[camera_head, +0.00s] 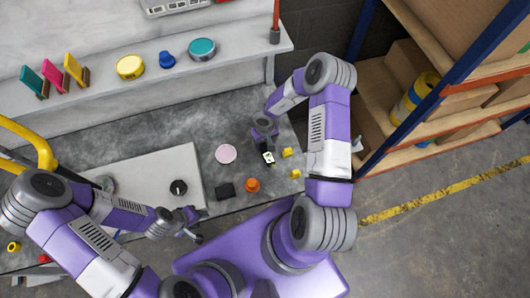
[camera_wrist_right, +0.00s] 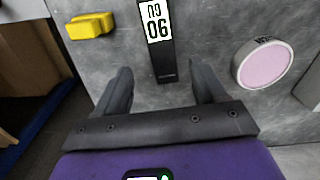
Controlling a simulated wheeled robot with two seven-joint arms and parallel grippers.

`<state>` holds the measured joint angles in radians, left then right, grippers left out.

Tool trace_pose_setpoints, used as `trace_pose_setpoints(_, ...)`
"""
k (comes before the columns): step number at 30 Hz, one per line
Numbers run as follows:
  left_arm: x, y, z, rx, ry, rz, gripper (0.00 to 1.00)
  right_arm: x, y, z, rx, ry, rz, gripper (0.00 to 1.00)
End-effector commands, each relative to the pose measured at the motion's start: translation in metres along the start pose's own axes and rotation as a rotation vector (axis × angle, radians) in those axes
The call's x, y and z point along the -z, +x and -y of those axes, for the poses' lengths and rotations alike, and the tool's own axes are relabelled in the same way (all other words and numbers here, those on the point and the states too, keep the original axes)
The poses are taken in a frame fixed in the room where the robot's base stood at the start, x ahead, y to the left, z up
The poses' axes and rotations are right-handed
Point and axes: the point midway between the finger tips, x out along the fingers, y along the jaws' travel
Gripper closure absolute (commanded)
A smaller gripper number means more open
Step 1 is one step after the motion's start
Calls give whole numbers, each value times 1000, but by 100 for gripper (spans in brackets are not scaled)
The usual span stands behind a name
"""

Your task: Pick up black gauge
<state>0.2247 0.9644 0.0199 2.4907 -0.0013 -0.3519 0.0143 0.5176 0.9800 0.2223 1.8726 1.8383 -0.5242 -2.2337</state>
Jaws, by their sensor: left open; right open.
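The black gauge (camera_wrist_right: 162,62), a slim dark bar with a white numbered display, lies on the grey bench in the right wrist view. It also shows in the head view, where its white face (camera_head: 268,158) is just beyond my right gripper. My right gripper (camera_wrist_right: 160,82) is open, with one finger on either side of the gauge's near end in the picture; I cannot tell the height gap. Nothing is held in it. My left gripper (camera_head: 192,224) is open and empty near the bench's front edge, well left of the gauge.
A pink round disc (camera_wrist_right: 265,65) and a yellow block (camera_wrist_right: 91,25) flank the gauge. A black block (camera_head: 225,191) and an orange piece (camera_head: 252,185) lie nearby. A white board (camera_head: 150,170) carries a black knob (camera_head: 178,187). Shelving (camera_head: 430,130) stands at right.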

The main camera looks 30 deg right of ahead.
Motion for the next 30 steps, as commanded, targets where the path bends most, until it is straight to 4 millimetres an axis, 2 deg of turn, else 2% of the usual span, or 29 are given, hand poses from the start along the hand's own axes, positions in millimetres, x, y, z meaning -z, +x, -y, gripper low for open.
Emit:
trace_pose_setpoints(1,0,5,2,0,0,0,57,0,9,0,0,-1,0,30)
trace_pose_setpoints(8,1,15,6,0,0,0,57,0,28,2,-1,-3,0,30)
trace_pose_setpoints(15,2,34,13,0,0,0,57,-2,62,4,-1,-2,0,30)
trace_pose_setpoints(23,2,33,12,0,0,0,57,-1,64,3,-2,-1,-2,30)
trace_pose_setpoints(30,2,33,12,0,0,0,57,-1,64,4,-1,-1,-1,65)
